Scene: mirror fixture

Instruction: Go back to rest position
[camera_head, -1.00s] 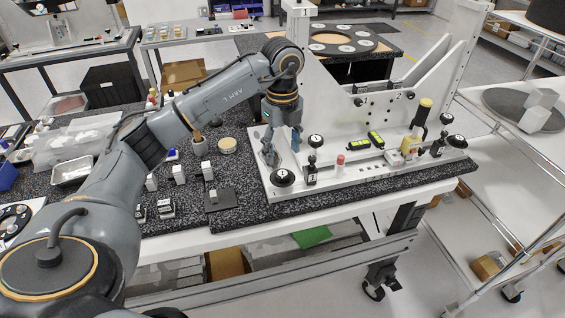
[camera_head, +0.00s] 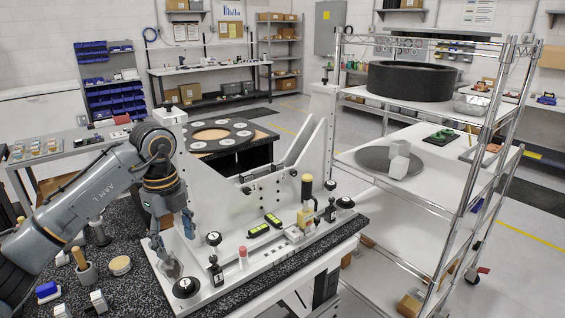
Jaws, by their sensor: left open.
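My left gripper (camera_head: 172,252) points down at the left end of the white mirror fixture (camera_head: 222,252), between its upright plate and a black round knob (camera_head: 186,287). The fixture stands on a speckled dark table (camera_head: 128,290) and carries several black knobs, two yellow-and-black levels (camera_head: 258,230) and a yellow-handled clamp (camera_head: 306,195). My right gripper is not in view.
A wire-frame cart (camera_head: 440,190) with a black ring (camera_head: 410,80) and a grey disc stands at right.

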